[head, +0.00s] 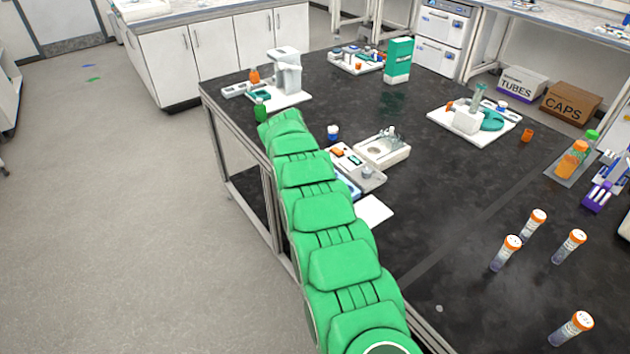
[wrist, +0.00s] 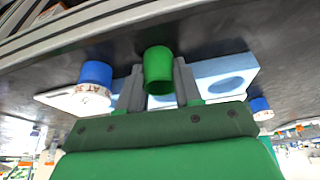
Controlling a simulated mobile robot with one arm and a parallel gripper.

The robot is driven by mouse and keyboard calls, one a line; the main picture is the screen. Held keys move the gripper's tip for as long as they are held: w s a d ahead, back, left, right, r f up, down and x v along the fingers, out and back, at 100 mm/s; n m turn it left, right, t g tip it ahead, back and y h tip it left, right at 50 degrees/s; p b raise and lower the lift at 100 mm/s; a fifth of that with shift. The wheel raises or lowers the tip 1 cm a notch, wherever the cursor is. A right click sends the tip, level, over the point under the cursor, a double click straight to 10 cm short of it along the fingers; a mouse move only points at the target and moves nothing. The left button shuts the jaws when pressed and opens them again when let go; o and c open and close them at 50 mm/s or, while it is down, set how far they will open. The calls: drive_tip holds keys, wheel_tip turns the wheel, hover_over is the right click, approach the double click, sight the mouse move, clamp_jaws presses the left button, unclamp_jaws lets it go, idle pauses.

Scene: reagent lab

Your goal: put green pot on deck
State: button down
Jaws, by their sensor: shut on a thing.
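In the wrist view a plain green pot (wrist: 158,68) sits between the two grey fingers of my gripper (wrist: 158,85), which is shut on it. A white deck plate (wrist: 60,100) and a pale blue block with an oval recess (wrist: 222,82) lie behind the fingers; I cannot tell whether the pot touches them. In the head view my green arm reaches to the table's left side and hides the gripper. A small green item (head: 260,110) shows just past its end, beside a white deck (head: 292,101) with a white device; I cannot tell if it is the held pot.
Orange-capped tubes (head: 507,252) stand at the right.

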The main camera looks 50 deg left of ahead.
drive_tip(key=c, duration=0.8)
unclamp_jaws()
drive_tip(key=shift+f, duration=0.1)
drive_tip(key=shift+o, duration=0.2)
drive_tip(key=v, duration=1.2)
